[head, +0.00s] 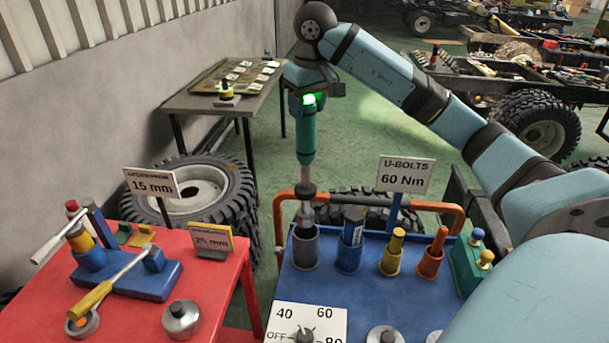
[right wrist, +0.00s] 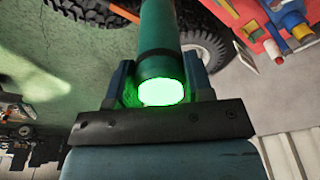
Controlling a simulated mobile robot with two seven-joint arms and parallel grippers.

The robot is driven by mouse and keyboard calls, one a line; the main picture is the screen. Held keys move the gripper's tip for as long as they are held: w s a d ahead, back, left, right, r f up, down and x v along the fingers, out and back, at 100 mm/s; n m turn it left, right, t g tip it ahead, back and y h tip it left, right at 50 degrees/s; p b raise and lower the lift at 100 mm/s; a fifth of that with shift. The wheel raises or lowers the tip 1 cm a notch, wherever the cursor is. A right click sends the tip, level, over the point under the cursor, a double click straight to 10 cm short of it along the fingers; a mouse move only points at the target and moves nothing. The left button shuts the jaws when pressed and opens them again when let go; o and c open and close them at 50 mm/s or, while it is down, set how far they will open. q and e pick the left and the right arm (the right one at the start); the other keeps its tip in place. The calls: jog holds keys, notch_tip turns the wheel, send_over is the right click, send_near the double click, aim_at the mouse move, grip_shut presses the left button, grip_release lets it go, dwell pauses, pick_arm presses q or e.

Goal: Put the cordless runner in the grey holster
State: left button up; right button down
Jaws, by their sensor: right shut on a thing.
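The cordless runner (head: 306,140) is a teal cylinder with a dark collar and a metal nose, held upright with its nose down. My right gripper (head: 308,98) is shut on its top end, beside a lit green light. The runner also shows between the fingers in the right wrist view (right wrist: 160,40). The grey holster (head: 305,249) is a short open cup at the left of the blue table. The runner's nose is at the holster's mouth; I cannot tell how far inside it is. My left gripper is not in view.
On the blue cart (head: 345,287), blue (head: 350,240), yellow (head: 391,255) and orange (head: 432,255) holsters stand right of the grey one. A U-bolts sign (head: 405,175) rises behind them. A dial panel (head: 306,325) is in front. A red table (head: 215,285) with tools stands left.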

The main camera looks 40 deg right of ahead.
jog(key=p, duration=0.2)
send_over(306, 188)
jog(key=f, duration=1.5)
jog(key=shift+w+d, duration=0.35)
jog(key=shift+f, duration=0.2)
jog(key=shift+b, duration=0.3)
jog(key=shift+f, duration=0.2)
jog(key=c, duration=0.5)
grip_release()
jog(key=shift+r, duration=0.15)
